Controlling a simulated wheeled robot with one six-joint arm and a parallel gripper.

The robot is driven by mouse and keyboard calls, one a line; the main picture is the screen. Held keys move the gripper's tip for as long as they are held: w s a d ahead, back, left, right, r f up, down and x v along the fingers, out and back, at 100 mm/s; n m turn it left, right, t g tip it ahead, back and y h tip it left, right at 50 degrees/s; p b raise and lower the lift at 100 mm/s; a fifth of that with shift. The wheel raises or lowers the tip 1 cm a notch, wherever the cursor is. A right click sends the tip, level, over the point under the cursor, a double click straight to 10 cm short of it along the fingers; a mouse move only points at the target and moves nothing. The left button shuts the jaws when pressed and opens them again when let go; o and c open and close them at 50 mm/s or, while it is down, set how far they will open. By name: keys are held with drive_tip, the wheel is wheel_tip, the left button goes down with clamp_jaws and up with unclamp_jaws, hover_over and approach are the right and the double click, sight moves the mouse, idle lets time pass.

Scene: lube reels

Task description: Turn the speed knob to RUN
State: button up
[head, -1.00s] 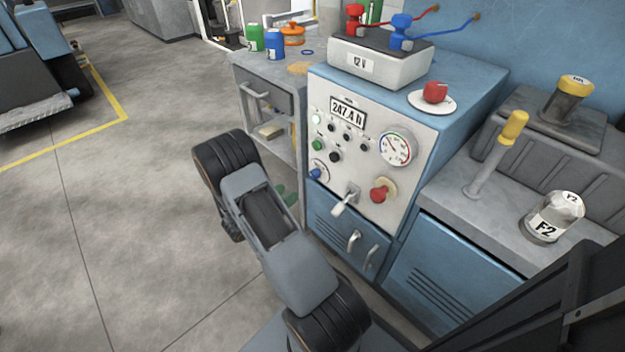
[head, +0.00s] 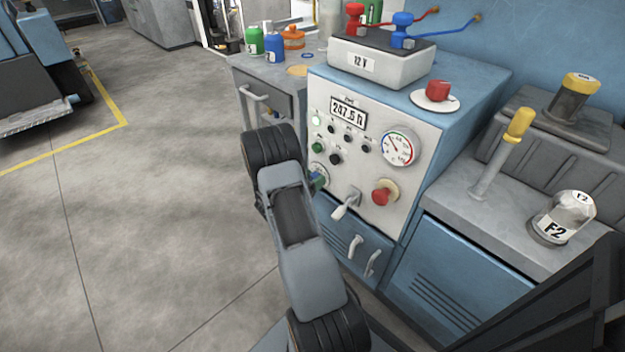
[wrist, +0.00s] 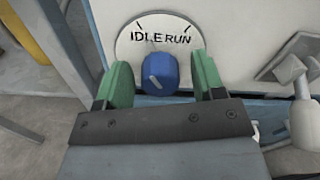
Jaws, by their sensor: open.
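The speed knob (wrist: 160,73) is blue with a pale pointer line, on a round white dial (wrist: 128,45) marked IDLE and RUN. In the wrist view its line slants up and to the left, toward the IDLE side. My gripper (wrist: 164,82) is open, with one green finger on each side of the knob and a visible gap on both sides. In the head view my gripper (head: 316,181) is at the lower left of the white control panel (head: 376,120), and my arm hides most of the knob and part of the dial.
A grey toggle lever (head: 346,205) and a red button (head: 382,193) sit right of the dial. The lever also shows at the right in the wrist view (wrist: 302,105). The floor at left is open.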

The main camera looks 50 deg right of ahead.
drive_tip(key=c, duration=0.9)
drive_tip(key=shift+c, duration=0.2)
drive_tip(key=m+b, duration=0.3)
drive_tip(key=m, duration=0.3)
drive_tip(key=shift+f+b, duration=0.15)
drive_tip(key=shift+b, duration=0.25)
drive_tip(key=m+b, duration=0.2)
drive_tip(key=m, duration=0.1)
drive_tip(key=shift+s+m, duration=0.1)
drive_tip(key=shift+m, duration=0.2)
drive_tip(key=shift+m+b, duration=1)
drive_tip(key=shift+m, duration=0.1)
